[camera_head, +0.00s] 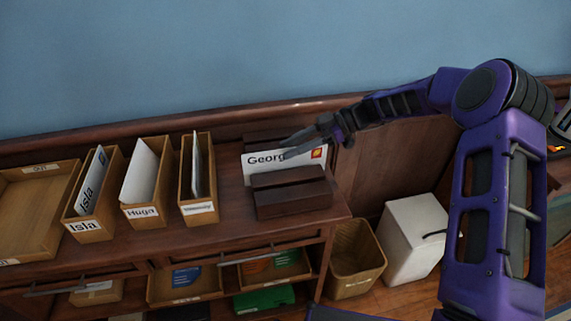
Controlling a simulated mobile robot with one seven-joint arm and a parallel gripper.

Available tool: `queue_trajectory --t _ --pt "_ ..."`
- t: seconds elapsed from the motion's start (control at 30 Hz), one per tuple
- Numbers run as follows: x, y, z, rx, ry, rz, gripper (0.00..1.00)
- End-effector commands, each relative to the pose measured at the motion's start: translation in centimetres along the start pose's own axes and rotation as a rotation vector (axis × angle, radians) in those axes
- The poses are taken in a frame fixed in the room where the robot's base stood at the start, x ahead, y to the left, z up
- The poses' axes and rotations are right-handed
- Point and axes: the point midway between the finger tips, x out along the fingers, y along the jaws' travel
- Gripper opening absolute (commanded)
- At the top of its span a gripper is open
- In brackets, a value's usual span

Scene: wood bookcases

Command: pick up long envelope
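A long white envelope (262,168) marked "Georg…" with an orange stamp stands upright in a dark wood holder (290,193) at the right end of the cabinet top. My gripper (290,148) is at the envelope's upper edge, its dark fingers overlapping the envelope in the picture. I cannot tell whether the fingers touch it or how far apart they are. The holder's front block hides the envelope's lower part. My purple arm reaches in from the right.
Wooden letter boxes labelled "Isla" (92,230), "Huga" (145,215) and one unreadable (198,210) stand left of the holder. An empty wooden tray (35,210) is at far left. A wicker bin (355,262) and white box (412,240) stand on the floor.

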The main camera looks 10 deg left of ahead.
Motion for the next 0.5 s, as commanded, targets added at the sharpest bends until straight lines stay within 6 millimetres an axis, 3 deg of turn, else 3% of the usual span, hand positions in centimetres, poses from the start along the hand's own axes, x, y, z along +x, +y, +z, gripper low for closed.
queue_trajectory --t 0.17,0.4,0.5 --pt "2.7 0.0 -0.1 0.0 0.0 -0.002 0.4" --pt "3.1 0.1 0.0 0.0 0.0 0.001 0.4" --pt "3.1 0.1 0.0 0.0 0.0 0.0 0.24"
